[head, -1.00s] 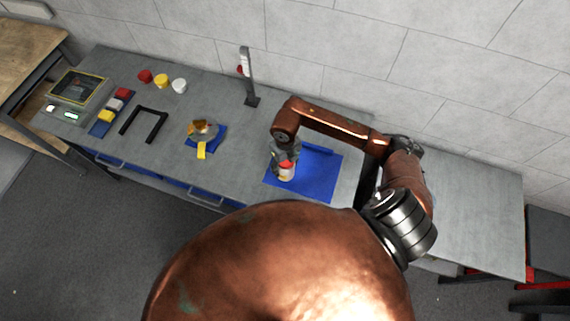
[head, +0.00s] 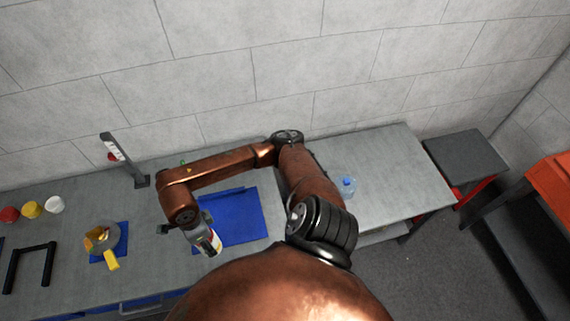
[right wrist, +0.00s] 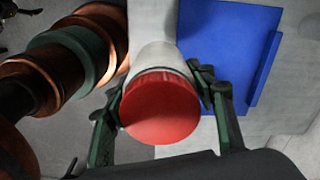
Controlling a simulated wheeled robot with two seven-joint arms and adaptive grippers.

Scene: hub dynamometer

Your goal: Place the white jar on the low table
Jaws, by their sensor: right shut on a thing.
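The white jar (head: 215,243) with a red lid is held by my right gripper (head: 208,236), near the front left edge of the blue mat (head: 232,214) in the head view. In the right wrist view the jar's red lid (right wrist: 160,108) faces the camera, and the fingers (right wrist: 165,98) close on both sides of its white body. The height of the jar over the bench is hard to tell. A low table (head: 466,157) with a dark grey top and red legs stands at the right, beyond the bench end. My left gripper is not in view.
A clear bottle (head: 347,188) with a blue cap stands on the right part of the grey bench (head: 395,175). A post (head: 125,160), a black frame (head: 30,267), a pot-like item (head: 101,240) and small cups (head: 31,209) stand left. The low table's top looks clear.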

